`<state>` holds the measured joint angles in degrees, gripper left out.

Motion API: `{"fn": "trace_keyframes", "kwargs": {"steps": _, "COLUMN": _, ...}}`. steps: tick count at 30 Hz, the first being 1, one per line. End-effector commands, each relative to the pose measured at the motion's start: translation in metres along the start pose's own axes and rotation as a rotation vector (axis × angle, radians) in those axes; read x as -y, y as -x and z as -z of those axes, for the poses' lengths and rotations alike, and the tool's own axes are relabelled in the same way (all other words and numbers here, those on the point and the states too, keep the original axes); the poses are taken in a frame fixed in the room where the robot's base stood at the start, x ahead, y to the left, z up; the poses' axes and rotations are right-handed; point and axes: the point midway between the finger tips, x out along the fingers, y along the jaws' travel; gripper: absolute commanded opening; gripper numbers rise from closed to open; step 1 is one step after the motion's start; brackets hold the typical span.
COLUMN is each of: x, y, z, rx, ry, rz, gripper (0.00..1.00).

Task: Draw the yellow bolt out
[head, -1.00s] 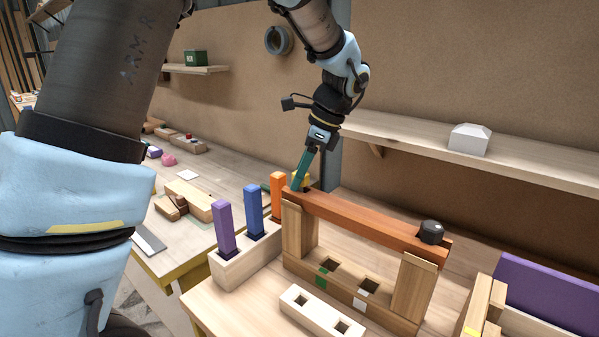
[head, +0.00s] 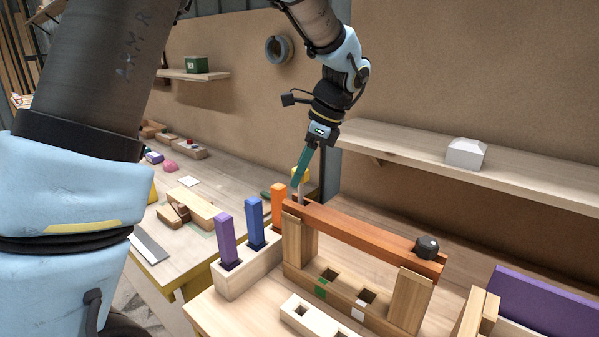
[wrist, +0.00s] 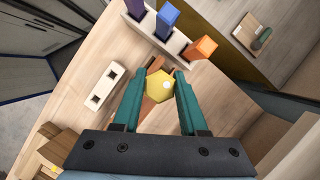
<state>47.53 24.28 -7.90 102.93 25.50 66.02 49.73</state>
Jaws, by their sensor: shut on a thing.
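The yellow bolt (head: 306,174) has a hexagonal head, seen from above in the wrist view (wrist: 157,88). My gripper (head: 297,186) is shut on this head, with a green finger on each side of it in the wrist view (wrist: 159,80). A pale length of shank shows below the head, down to the left end of the red-brown beam (head: 365,229). Whether the shank's lower end is still inside the beam is hidden. A dark knob (head: 427,246) sits on the beam's right end. Wooden posts (head: 408,300) stand under the beam.
Purple (head: 225,240), blue (head: 254,222) and orange (head: 278,204) pegs stand close left of the beam. A pale block with square holes (head: 310,318) lies in front. A shelf (head: 400,150) runs along the wall behind. A long purple piece (head: 540,305) is at right.

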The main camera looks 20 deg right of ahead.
Motion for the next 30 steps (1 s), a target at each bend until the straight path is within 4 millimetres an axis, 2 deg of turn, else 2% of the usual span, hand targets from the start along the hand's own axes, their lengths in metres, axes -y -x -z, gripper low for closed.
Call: {"fn": "trace_keyframes", "kwargs": {"steps": 30, "x": 0.0, "y": 0.045, "z": -0.019, "rx": 0.001, "ry": 0.0, "rz": 0.0, "gripper": 0.0}}
